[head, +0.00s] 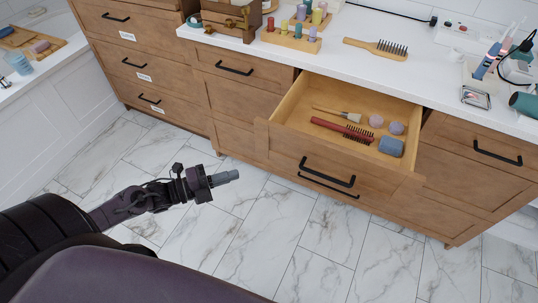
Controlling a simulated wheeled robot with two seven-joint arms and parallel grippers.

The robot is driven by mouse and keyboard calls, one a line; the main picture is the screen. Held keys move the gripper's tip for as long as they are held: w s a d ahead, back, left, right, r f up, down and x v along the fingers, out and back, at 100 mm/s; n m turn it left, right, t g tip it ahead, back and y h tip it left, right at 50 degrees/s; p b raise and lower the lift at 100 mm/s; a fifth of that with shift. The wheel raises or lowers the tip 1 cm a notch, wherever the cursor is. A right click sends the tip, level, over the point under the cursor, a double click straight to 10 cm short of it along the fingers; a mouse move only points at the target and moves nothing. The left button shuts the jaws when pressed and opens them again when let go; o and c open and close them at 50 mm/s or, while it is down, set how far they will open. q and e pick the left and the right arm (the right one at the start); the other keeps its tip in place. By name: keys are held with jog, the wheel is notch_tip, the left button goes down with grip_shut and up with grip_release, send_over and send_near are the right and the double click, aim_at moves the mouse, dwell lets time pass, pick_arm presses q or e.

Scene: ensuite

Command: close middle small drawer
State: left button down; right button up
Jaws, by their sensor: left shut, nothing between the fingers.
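The middle small drawer (337,182) of the wooden vanity is pulled out, and its inside shows. Its front has a black bar handle (327,172). In it lie a red hairbrush (343,129), a thin brush (338,114), two round mauve items (386,123) and a blue block (391,146). My left gripper (228,177) is shut and empty. It shows over the floor, to the left of the drawer front and apart from it. My right gripper is not in view.
Closed drawers flank the open one. Marble floor (270,235) in front is clear. A bathtub stands at left.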

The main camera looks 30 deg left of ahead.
pick_arm(q)
jog(key=r+m, duration=0.1)
send_near(286, 150)
jog(key=d, duration=0.3)
jog(key=w, duration=0.1)
jog(key=w+d, duration=0.1)
jog(key=w, duration=0.1)
jog(key=shift+f+h, duration=0.25)
jog(key=shift+h, duration=0.15)
jog(key=shift+w, duration=0.65)
jog(key=shift+a, duration=0.1)
jog(key=shift+w+f, duration=0.1)
